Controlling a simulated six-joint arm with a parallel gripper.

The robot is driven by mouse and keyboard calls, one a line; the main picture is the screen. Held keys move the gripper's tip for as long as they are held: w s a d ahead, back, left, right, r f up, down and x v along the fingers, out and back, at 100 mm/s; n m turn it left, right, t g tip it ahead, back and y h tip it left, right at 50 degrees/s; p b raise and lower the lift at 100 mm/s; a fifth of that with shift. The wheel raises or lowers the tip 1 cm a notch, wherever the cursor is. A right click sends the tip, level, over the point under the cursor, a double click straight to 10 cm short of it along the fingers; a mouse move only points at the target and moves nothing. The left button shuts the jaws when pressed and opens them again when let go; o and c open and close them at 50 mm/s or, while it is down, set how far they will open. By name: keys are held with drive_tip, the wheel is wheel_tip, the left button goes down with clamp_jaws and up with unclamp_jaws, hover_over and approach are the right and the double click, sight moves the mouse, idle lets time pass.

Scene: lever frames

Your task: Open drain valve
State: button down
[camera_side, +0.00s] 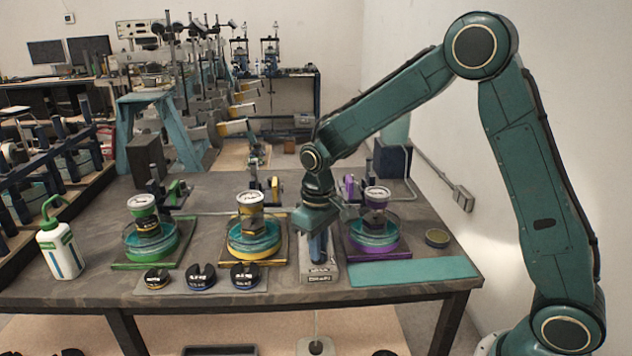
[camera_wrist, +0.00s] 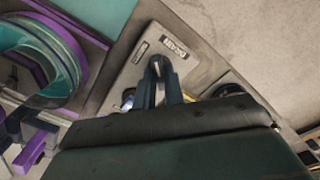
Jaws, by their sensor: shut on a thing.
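The drain valve's grey plate (camera_side: 322,272) stands at the table's front between the yellow and purple stations, with a label at its front. My gripper (camera_side: 318,250) points down over this plate. In the wrist view, the plate (camera_wrist: 150,35) lies beneath my gripper (camera_wrist: 161,80), whose dark fingers are shut around the slim valve lever (camera_wrist: 157,68). The lever's rounded top shows between the fingers. Its lower part is hidden by the fingers and my gripper's body. In the side view, my gripper covers the lever, so I cannot tell its angle there.
A yellow-ringed dish (camera_side: 254,245) stands left of my gripper and a purple-ringed dish (camera_side: 374,246) close on its right. A green-ringed dish (camera_side: 151,248) stands farther left. Several black knobs (camera_side: 201,277) sit in front. A teal mat (camera_side: 413,271) lies clear at right; a white bottle (camera_side: 60,248) stands far left.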

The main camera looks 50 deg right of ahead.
drive_tip(key=m, duration=0.6)
drive_tip(key=shift+m, duration=0.4)
drive_tip(key=c, duration=1.5)
unclamp_jaws()
drive_tip(key=shift+r, duration=0.15)
wheel_tip(320, 180, up, 14)
drive_tip(key=shift+f, duration=0.2)
